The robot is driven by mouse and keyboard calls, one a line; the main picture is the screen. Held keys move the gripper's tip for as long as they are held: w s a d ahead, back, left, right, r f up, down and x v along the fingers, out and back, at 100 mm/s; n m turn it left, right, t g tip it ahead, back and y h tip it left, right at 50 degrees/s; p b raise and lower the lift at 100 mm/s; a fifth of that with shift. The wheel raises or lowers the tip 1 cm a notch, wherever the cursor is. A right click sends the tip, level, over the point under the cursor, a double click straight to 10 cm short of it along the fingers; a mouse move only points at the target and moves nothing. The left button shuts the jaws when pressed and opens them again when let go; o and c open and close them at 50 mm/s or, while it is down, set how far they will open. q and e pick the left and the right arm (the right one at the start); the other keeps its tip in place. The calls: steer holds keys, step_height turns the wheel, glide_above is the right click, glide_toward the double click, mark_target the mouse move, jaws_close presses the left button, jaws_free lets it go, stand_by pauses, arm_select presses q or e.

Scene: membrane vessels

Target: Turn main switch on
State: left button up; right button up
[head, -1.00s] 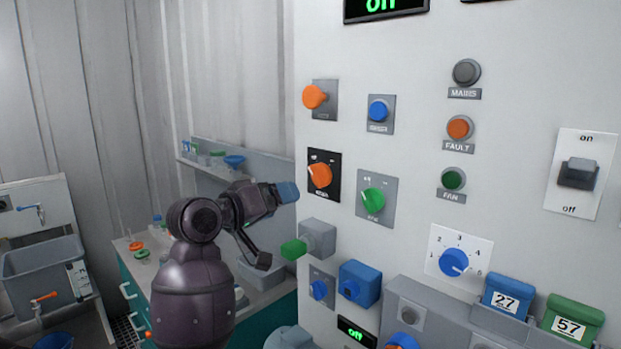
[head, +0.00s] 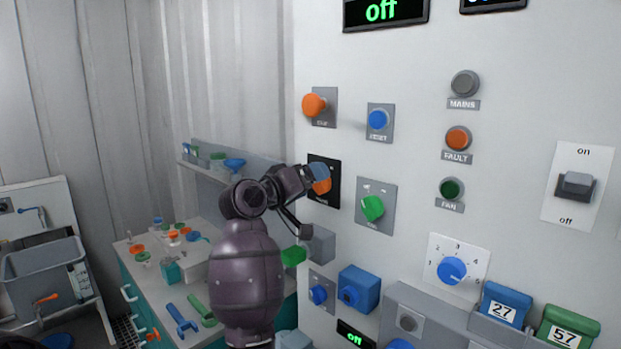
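An orange rotary knob (head: 326,187) on a black plate (head: 333,168) is on the left part of the white panel. Its label is too small to read. My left gripper (head: 316,179) is at this knob. Its blue tip overlaps the knob and hides part of it; I cannot tell whether they touch or whether the fingers are open. A rocker switch (head: 575,186) on a white plate marked on and off is at the far right. The MAINS lamp (head: 465,83) is grey and looks unlit. My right gripper is not in view.
Close around the knob are an orange button (head: 314,105), a green knob (head: 372,208), a grey box (head: 320,243) and a blue box (head: 359,288). A green display (head: 382,11) reads off. A bench with tools (head: 181,318) stands left of the panel.

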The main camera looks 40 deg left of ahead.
arm_select(q)
steer(key=shift+w, duration=0.3)
steer(key=shift+c, duration=0.3)
steer(key=c, duration=0.8)
steer(key=shift+d+m, duration=0.2)
steer(key=shift+m, duration=2.45)
steer(key=shift+d+m, duration=0.25)
steer(key=shift+m, duration=2.35)
steer(key=shift+d+m, duration=0.2)
steer(key=shift+m, duration=2.45)
